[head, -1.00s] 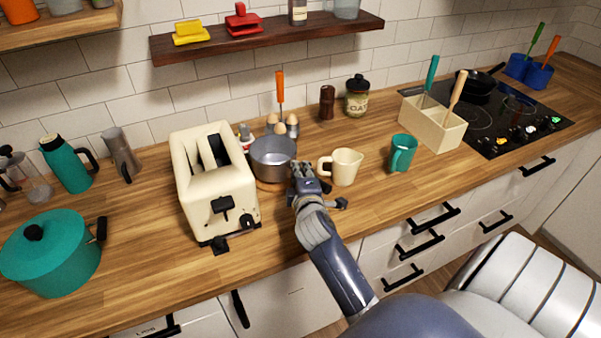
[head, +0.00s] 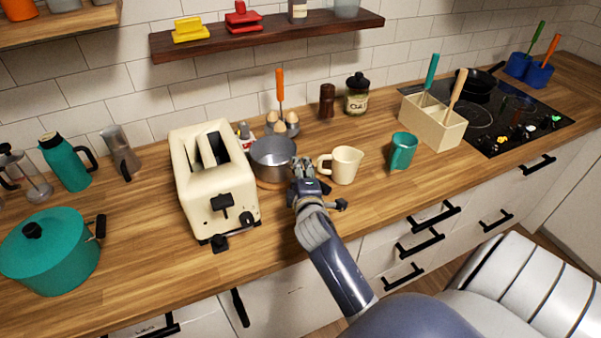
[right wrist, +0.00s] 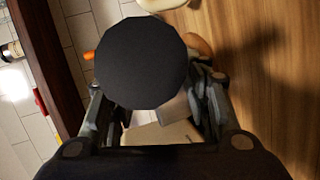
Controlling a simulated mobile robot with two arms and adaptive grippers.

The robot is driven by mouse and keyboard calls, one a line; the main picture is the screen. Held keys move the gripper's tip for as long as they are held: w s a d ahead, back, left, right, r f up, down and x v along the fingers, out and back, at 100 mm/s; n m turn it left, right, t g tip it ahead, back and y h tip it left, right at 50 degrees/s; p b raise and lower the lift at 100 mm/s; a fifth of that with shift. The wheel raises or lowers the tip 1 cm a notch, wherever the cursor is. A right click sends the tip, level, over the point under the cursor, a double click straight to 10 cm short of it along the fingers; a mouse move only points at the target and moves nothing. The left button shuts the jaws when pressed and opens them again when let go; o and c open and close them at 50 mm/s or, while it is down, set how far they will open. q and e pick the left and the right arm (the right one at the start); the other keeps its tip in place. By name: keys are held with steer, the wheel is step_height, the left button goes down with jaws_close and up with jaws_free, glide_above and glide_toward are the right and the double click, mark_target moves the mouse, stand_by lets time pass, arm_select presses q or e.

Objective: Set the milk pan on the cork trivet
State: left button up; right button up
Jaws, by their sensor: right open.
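The grey milk pan (head: 273,155) stands upright on the counter between the toaster and the cream jug. A brown edge of the cork trivet (head: 268,185) shows under it, and the pan appears to rest on it. My right gripper (head: 304,170) is at the pan's right side, in front of where its handle is hidden. In the right wrist view a dark round end, apparently the pan's handle (right wrist: 141,62), lies between the open fingers of my right gripper (right wrist: 155,100). Contact cannot be told. My left gripper is out of view.
The cream toaster (head: 215,180) is close to the pan's left. The cream jug (head: 347,166) is close to the gripper's right, with a teal mug (head: 403,152) beyond.

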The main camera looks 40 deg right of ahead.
steer(key=v, duration=1.2)
steer(key=shift+r, duration=0.2)
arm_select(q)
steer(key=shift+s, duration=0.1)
arm_select(e)
steer(key=shift+a, duration=0.1)
